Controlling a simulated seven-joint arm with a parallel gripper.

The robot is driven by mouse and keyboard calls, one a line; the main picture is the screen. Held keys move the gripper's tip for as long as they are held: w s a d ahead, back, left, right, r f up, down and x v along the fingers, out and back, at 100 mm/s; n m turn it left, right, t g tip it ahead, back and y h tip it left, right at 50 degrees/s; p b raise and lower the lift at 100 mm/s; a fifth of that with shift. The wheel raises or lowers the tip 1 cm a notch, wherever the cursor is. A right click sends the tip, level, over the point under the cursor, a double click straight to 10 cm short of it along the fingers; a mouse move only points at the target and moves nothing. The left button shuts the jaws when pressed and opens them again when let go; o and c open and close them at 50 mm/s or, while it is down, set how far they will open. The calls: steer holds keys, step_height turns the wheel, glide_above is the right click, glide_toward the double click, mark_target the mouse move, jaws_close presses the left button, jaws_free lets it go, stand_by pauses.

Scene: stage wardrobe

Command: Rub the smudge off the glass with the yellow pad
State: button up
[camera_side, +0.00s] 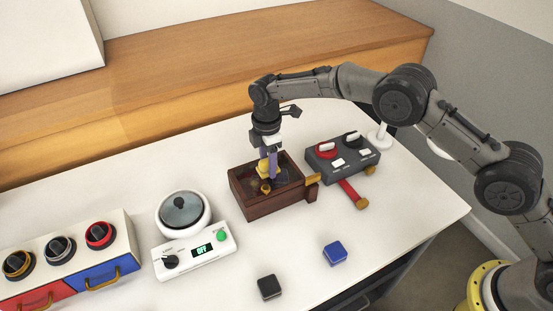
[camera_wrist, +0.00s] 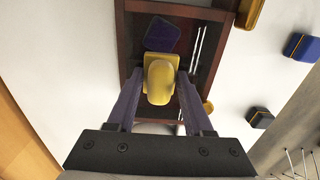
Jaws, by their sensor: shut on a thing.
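My gripper (camera_side: 268,164) is shut on the yellow pad (camera_wrist: 159,82), which sits between both fingertips in the wrist view. It holds the pad over the dark pane, likely the glass (camera_wrist: 147,128), in a brown wooden case (camera_side: 278,208). The pad is low over the pane; I cannot tell whether it touches. A dark purple patch (camera_wrist: 162,35) shows on or under the pane, beyond the pad in the wrist view. I cannot tell whether this is the smudge. Two thin white lines (camera_wrist: 196,62) run along the pane's right side. The pad hides part of the pane.
A white scale-like device (camera_side: 195,250) and a drawer unit (camera_side: 75,258) are left. Blue (camera_side: 335,253) and black (camera_side: 269,287) blocks lie in front, with free table between.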

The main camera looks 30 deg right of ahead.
mark_target(253, 177)
steer(key=shift+a, duration=2)
steer(key=shift+a+r, duration=0.15)
steer(key=shift+a, duration=0.15)
step_height(253, 177, up, 8)
